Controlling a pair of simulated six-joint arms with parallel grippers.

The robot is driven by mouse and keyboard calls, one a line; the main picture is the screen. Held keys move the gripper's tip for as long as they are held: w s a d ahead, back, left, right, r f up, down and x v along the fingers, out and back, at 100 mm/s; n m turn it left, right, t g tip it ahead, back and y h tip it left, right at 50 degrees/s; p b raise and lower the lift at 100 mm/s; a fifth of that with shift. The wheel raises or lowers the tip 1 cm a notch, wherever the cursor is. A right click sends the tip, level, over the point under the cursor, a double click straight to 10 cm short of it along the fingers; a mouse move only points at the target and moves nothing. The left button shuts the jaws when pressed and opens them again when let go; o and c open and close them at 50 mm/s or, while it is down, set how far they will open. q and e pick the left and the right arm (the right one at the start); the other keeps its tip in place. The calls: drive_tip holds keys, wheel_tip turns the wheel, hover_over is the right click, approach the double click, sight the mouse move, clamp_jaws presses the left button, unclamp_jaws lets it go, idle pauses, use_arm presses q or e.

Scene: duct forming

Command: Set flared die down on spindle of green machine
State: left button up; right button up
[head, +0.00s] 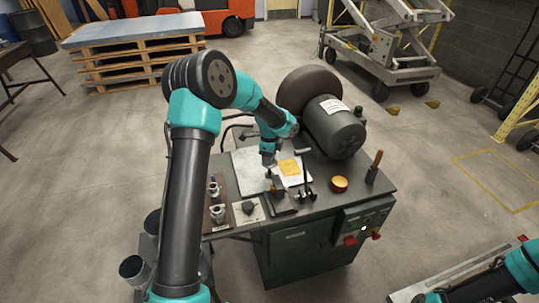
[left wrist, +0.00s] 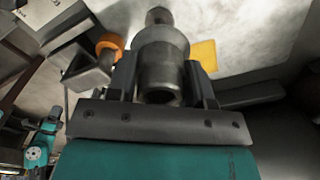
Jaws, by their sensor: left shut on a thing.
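The flared die (left wrist: 160,65) is a grey metal piece with a wide collar and a narrower hollow end. It sits between the two dark fingers of my left gripper (left wrist: 163,85), which is shut on it. In the head view my left gripper (head: 272,172) points down over the top of the green machine (head: 300,250), near its front left part. The die is too small and covered there to make out clearly. A rounded metal end (left wrist: 158,15) shows just beyond the die in the wrist view; I cannot tell whether it is the spindle or whether they touch.
Two small metal fittings (head: 215,190) stand on a brown board at the machine's left. A yellow sheet (head: 289,167) lies on the top. A large motor (head: 335,125), an orange-topped knob (head: 339,183) and an upright handle (head: 374,166) stand further right.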

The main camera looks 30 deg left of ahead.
use_arm(q)
drive_tip(key=shift+f, duration=2.95)
drive_tip(key=shift+f, duration=0.25)
drive_tip(key=o, duration=1.3)
wheel_tip(320, 180, up, 17)
drive_tip(key=shift+r, duration=0.2)
